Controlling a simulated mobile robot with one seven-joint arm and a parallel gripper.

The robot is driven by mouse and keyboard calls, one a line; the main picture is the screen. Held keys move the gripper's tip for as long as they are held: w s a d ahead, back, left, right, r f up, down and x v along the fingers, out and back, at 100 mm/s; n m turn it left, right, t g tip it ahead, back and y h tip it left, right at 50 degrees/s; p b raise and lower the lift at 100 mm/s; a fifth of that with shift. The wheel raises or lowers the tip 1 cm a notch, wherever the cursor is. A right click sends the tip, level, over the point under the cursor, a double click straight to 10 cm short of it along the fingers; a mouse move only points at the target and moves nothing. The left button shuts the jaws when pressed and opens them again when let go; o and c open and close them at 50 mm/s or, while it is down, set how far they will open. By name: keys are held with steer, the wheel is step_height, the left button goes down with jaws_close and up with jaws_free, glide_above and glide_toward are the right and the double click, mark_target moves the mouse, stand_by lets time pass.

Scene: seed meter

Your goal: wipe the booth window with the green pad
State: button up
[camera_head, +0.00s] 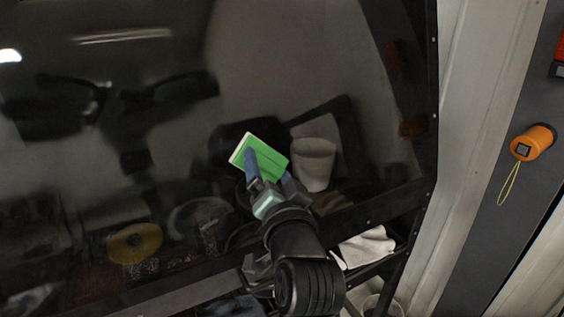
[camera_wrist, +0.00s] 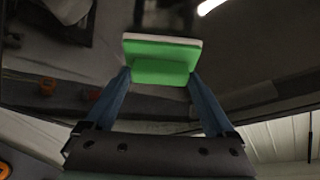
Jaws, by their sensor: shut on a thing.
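The green pad (camera_head: 268,160) has a pale face along its far edge. My gripper (camera_head: 266,172) is shut on it, with one blue finger on each side; the wrist view also shows the pad (camera_wrist: 162,62) between the fingers (camera_wrist: 160,85). The booth window (camera_head: 290,60) is a large dark, glossy pane in a black frame, filling the left and middle of the head view. The pad is in front of its lower middle part, pale face toward the glass. I cannot tell whether it touches the glass.
A black frame edge (camera_head: 437,110) bounds the window at the right. Below it, a white cloth (camera_head: 366,247) lies on a dark shelf. An orange device (camera_head: 533,142) with a yellow cord hangs on the grey panel at the right. Reflections blur what lies behind the glass.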

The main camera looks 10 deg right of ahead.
steer(key=s+a, duration=0.1)
steer(key=a, duration=0.1)
steer(key=a+p, duration=0.1)
steer(key=a, duration=0.2)
steer(key=s+a+p, duration=0.1)
steer(key=a, duration=0.2)
steer(key=shift+s+a, duration=0.1)
steer(key=shift+s, duration=0.2)
stand_by(0.4)
steer(key=shift+s+d+r+p, duration=0.3)
steer(key=shift+s+p, duration=0.05)
steer(key=shift+s, duration=0.55)
steer(key=shift+s+d+r+p, duration=0.25)
steer(key=shift+s+d+p, duration=0.1)
steer(key=shift+s, duration=0.55)
steer(key=shift+s+d+r+p, duration=0.3)
steer(key=shift+s+p, duration=0.05)
steer(key=shift+s, duration=0.55)
steer(key=shift+s, duration=0.1)
steer(key=shift+s+d+r+p, duration=0.2)
steer(key=shift+s+d, duration=0.05)
steer(key=shift+s, duration=0.4)
steer(key=shift+s+d+r+p, duration=0.15)
steer(key=shift+s+d+r, duration=0.05)
steer(key=shift+s, duration=0.45)
